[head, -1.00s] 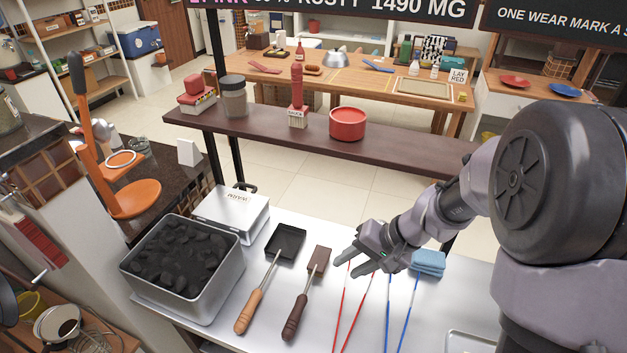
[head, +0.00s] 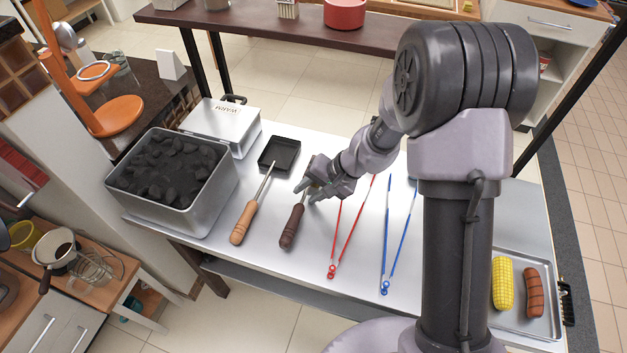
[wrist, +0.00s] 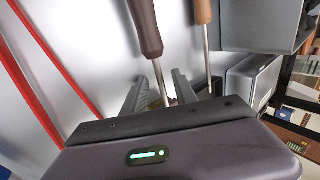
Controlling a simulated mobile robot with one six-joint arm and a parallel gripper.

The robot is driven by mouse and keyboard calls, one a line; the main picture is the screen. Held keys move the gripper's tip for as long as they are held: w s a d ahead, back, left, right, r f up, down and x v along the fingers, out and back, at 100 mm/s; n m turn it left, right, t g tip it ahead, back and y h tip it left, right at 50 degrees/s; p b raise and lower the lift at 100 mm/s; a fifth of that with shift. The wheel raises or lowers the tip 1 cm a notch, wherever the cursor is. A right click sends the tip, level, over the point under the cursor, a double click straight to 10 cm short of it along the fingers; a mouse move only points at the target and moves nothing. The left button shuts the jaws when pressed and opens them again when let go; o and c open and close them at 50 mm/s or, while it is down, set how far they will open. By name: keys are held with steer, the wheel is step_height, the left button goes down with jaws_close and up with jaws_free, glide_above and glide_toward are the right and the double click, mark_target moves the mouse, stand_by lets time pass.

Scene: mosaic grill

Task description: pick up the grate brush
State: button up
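The grate brush (head: 291,228) lies on the steel table, its dark brown handle towards the front edge. My gripper (head: 305,192) is over its far part and hides the brush head in the head view. In the wrist view the brush handle (wrist: 146,26) is at the top, and its thin metal shaft runs down between the two fingers of my gripper (wrist: 159,76). The fingers are open, one on each side of the shaft, with a gap visible. I cannot tell how high they are above the table.
A black-pan shovel with a tan handle (head: 243,222) lies just left of the brush. Red tongs (head: 346,240) and blue tongs (head: 386,262) lie to the right. A charcoal bin (head: 210,205) and a metal case (head: 238,130) stand left. A tray (head: 513,321) holds corn and a sausage.

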steer(key=shift+r, duration=0.1)
jaws_close()
stand_by(1.3)
